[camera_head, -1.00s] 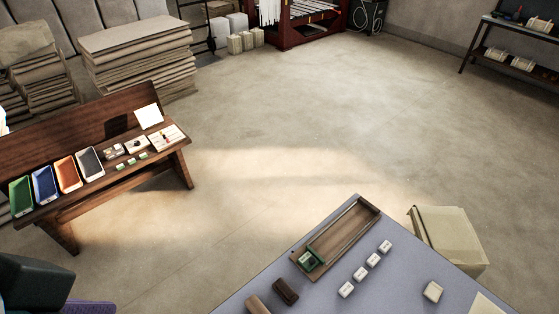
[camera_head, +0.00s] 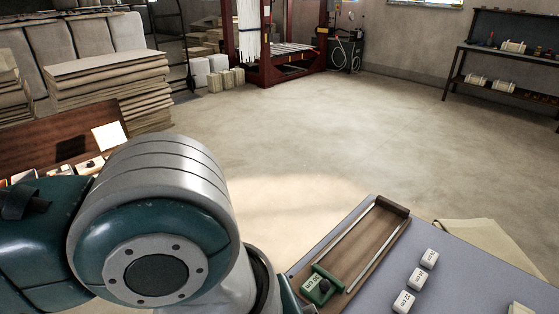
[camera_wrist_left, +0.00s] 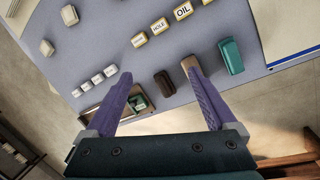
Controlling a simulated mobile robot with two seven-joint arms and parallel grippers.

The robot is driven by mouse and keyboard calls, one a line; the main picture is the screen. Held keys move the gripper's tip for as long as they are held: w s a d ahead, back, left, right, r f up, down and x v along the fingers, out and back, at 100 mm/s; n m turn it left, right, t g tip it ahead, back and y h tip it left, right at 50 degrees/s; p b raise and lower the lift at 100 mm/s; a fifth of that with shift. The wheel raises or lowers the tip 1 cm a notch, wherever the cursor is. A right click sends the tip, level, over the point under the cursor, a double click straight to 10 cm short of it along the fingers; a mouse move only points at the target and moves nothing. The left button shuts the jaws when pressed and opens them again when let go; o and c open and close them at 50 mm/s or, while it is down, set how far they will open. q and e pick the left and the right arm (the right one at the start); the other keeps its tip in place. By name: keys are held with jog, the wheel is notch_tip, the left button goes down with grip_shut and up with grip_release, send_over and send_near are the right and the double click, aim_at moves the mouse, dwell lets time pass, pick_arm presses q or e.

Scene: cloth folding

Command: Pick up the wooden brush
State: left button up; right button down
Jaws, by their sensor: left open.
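In the left wrist view, a light-brown wooden piece (camera_wrist_left: 187,62), which looks like the wooden brush, lies on the grey-blue table, partly hidden behind the right-hand finger. A dark brown block (camera_wrist_left: 164,83) lies to its left, seen between the fingers; I cannot tell for sure which is the brush. My left gripper (camera_wrist_left: 160,75) is open and empty, its fingers wide apart above the table's edge. In the head view my left arm covers this part of the table. My right gripper is not in view.
A wooden tray (camera_head: 381,224) holds a green item (camera_head: 319,286). White blocks (camera_head: 416,278) stand beside it. A teal object (camera_wrist_left: 231,56) and labelled blocks, one reading OIL (camera_wrist_left: 183,11), lie near the brush. A wooden bench (camera_head: 88,128) stands at left.

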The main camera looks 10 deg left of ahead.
pick_arm(q)
jog(key=w+a+f+n+y+b, duration=0.1)
jog(key=a+f+b, duration=0.1)
jog(key=f, duration=0.2)
jog(key=w+a+f+n+b, duration=0.2)
jog(key=a+f+b, duration=0.1)
jog(key=f, duration=0.1)
jog(key=w+a+f+n+y+b, duration=0.1)
jog(key=a+f+n+b, duration=0.1)
jog(key=f+b, duration=0.1)
jog(key=shift+w+a+f+y, duration=0.1)
jog(key=shift+w+f+y, duration=0.05)
jog(key=shift+f, duration=0.3)
jog(key=shift+w+a+f+y, duration=0.1)
jog(key=shift+w+f+y, duration=0.05)
jog(key=shift+f, duration=0.25)
notch_tip(320, 180, down, 3)
jog(key=shift+f+b, duration=0.2)
jog(key=shift+b, duration=0.6)
notch_tip(320, 180, down, 6)
jog(key=b, duration=0.2)
jog(key=shift+w+d+f+b, duration=0.1)
jog(key=shift+w+d+b, duration=0.05)
jog(key=shift+b, duration=0.15)
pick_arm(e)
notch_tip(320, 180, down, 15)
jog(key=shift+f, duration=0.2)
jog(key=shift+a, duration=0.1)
pick_arm(q)
grip_shut()
